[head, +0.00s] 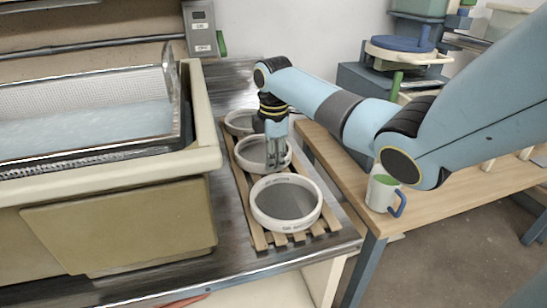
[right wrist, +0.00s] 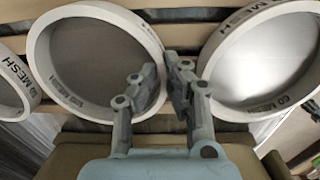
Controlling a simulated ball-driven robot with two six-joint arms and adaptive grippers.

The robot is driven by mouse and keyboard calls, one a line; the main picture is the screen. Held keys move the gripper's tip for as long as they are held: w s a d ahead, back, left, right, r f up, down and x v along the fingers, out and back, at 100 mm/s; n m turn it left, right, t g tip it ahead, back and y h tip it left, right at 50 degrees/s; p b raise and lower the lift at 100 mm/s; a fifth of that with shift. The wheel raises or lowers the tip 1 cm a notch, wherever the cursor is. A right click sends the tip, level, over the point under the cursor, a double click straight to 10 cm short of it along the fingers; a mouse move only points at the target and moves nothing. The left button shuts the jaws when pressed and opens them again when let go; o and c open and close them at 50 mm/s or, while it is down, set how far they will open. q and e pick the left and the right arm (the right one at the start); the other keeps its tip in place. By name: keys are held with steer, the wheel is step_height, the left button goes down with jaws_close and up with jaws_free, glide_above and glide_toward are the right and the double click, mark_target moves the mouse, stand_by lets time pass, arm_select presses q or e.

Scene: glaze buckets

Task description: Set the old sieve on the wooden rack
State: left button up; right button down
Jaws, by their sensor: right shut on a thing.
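Three round white-rimmed sieves with grey mesh stand in a row on the slatted wooden rack (head: 258,238): a front one (head: 287,203), a middle one (head: 250,153) and a back one (head: 238,122). I cannot tell by looks which is the old one. My right gripper (head: 277,164) points down at the near right rim of the middle sieve. In the right wrist view the gripper (right wrist: 172,88) is shut on the rim of this middle sieve (right wrist: 95,60), one finger inside and one outside. The sieve looks flat on the slats. My left gripper is out of view.
A big basin (head: 205,150) with a wire basket stands left of the rack. A wooden table (head: 340,180) at the right bears a white and green mug (head: 380,192) close under my right arm. Stacked buckets (head: 400,50) stand behind.

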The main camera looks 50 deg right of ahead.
steer(key=c, duration=1.4)
jaws_free()
steer(key=shift+c, duration=0.2)
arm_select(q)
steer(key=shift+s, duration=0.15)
arm_select(e)
steer(key=shift+r, duration=0.35)
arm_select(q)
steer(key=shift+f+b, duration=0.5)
arm_select(e)
step_height(320, 180, up, 11)
steer(key=shift+s+r, duration=0.15)
steer(key=shift+r, duration=0.05)
